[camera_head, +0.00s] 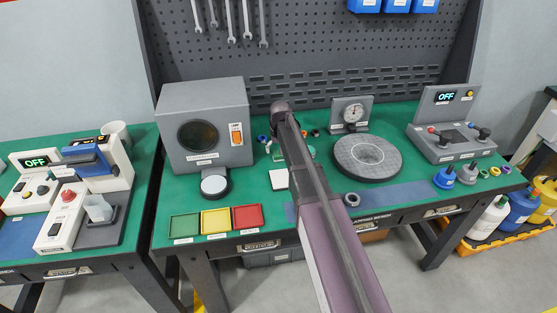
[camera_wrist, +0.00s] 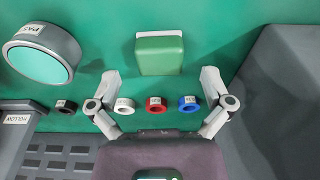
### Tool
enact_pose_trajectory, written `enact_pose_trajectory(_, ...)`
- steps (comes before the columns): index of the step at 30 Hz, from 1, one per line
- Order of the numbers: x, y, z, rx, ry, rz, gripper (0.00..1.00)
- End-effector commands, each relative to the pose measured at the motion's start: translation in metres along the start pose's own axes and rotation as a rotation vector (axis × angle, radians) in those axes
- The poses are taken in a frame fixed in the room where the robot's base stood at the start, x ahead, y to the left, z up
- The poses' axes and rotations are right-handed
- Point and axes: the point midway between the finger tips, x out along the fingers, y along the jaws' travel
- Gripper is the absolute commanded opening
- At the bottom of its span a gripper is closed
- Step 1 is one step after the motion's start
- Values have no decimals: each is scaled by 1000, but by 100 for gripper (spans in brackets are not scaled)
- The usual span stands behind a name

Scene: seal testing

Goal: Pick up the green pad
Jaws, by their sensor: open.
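The green pad (camera_wrist: 160,53) is a rounded green block with a pale edge along its top in the wrist view. It lies on the green bench top, just beyond my gripper's fingertips and centred between them. In the head view my arm covers the gripper and most of the area around the pad; a small green patch (camera_head: 311,152) beside the arm may be the pad.
A round grey device (camera_wrist: 42,52) stands left in the wrist view. In the head view, a lamp box (camera_head: 205,125) stands left and a round plate (camera_head: 367,157) right.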

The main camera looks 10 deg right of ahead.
Motion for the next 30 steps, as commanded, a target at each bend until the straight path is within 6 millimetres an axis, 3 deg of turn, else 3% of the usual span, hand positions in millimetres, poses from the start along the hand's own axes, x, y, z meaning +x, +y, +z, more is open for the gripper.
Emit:
enact_pose_trajectory(9, 23, 0, 0, 0, 0, 0, 100)
enact_pose_trajectory(30, 24, 0, 0, 0, 0, 0, 100)
